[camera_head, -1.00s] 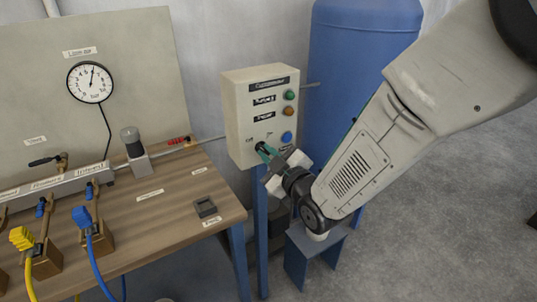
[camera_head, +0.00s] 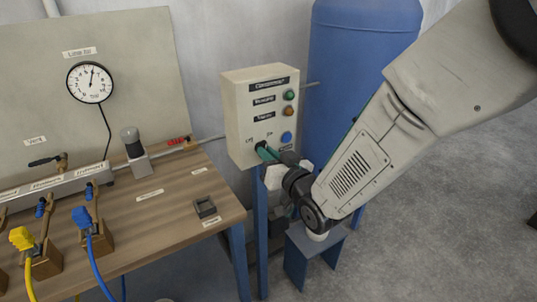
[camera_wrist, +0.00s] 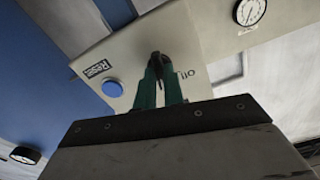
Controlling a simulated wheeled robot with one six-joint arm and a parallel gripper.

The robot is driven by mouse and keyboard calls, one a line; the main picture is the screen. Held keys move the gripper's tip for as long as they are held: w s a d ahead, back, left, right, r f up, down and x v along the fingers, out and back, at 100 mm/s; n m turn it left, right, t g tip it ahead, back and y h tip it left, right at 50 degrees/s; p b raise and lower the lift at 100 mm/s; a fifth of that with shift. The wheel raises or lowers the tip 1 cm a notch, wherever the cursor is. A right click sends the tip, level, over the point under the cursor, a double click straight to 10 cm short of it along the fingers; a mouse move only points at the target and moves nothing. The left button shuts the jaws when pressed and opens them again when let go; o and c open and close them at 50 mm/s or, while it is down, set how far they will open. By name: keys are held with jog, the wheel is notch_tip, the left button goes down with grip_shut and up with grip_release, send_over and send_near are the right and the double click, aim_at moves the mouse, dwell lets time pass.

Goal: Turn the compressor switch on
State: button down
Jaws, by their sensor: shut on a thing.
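The cream compressor box (camera_head: 240,115) stands right of the workbench, with a dark label on top. Its black switch (camera_wrist: 156,58) is low on the front, between the small "Off" and "On" marks, largely hidden by my fingers. My gripper (camera_head: 263,149) reaches it from the lower right, its teal fingers against the box front. In the wrist view my gripper (camera_wrist: 158,75) is shut on the switch, and the box face looks tilted. The exact angle of the switch is hard to tell.
A blue reset button (camera_head: 287,137) sits close to the right of my fingers, below a green lamp (camera_head: 289,95) and an orange lamp (camera_head: 289,110). A blue tank (camera_head: 355,60) stands behind. The wooden bench (camera_head: 170,220) with a gauge (camera_head: 90,82) is left.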

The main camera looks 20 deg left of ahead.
jog(key=m, duration=0.6)
jog(key=shift+m, duration=0.3)
dwell(0.4)
jog(key=c, duration=1.5)
grip_release()
jog(key=v, duration=0.7)
jog(key=shift+s+d, duration=0.25)
jog(key=shift+d, duration=0.05)
